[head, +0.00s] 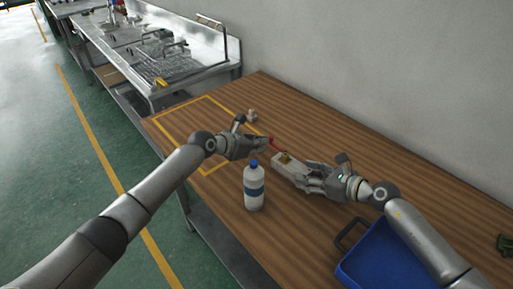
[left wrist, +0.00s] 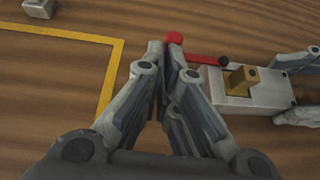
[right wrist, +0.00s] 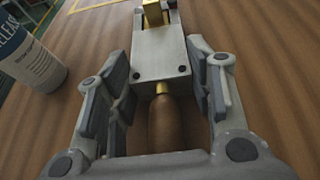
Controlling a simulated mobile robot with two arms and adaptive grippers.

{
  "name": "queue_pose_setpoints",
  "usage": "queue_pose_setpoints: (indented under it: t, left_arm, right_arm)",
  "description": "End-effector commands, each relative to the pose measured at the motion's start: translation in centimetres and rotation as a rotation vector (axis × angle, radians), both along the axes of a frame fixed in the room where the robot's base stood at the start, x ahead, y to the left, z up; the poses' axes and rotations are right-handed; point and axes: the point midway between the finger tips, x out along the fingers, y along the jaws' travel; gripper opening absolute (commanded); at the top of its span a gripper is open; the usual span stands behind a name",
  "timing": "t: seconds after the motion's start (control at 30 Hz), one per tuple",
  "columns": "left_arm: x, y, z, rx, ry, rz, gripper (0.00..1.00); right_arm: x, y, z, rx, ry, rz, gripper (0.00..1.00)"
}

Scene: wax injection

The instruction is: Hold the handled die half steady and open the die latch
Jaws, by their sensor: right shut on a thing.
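The handled die half is a grey metal block (head: 290,170) with a brown handle (right wrist: 175,125), which shows in the right wrist view. A brass piece (left wrist: 240,80) sits on the block. A red latch lever (left wrist: 207,59) with a black pivot sticks out from the block's far end. My right gripper (head: 308,178) is shut on the die half at its handle end, one finger on each side. My left gripper (head: 265,146) has its fingers together beside the lever's red tip (left wrist: 175,38). I cannot tell whether they touch it.
A white bottle with a blue cap (head: 254,188) stands in front of the grippers. A blue tray (head: 350,270) lies under my right arm. A small grey part (head: 252,116) lies behind, near the yellow outline (head: 207,98). Bare wooden table lies behind the die.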

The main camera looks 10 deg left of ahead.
Motion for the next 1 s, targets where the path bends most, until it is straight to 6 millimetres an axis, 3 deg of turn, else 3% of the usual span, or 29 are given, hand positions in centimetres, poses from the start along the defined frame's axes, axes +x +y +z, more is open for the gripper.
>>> queue_pose_setpoints:
  t: [0.57,0.83,1.0]
  left_arm:
    - [-1.7,0.2,0.1,-0.001,-0.002,0.002,0.0]
    - [-3.8,3.2,-0.1,0.001,-0.001,0.003,0.0]
    - [-5.5,5.4,1.6,0.002,-0.003,0.002,0.0]
  right_arm:
    - [-0.3,0.3,-0.2,-0.001,0.003,0.01,0.06]
    - [-0.2,0.2,-0.2,-0.003,0.003,0.007,0.06]
    - [-0.2,0.2,-0.2,-0.003,0.002,0.005,0.06]
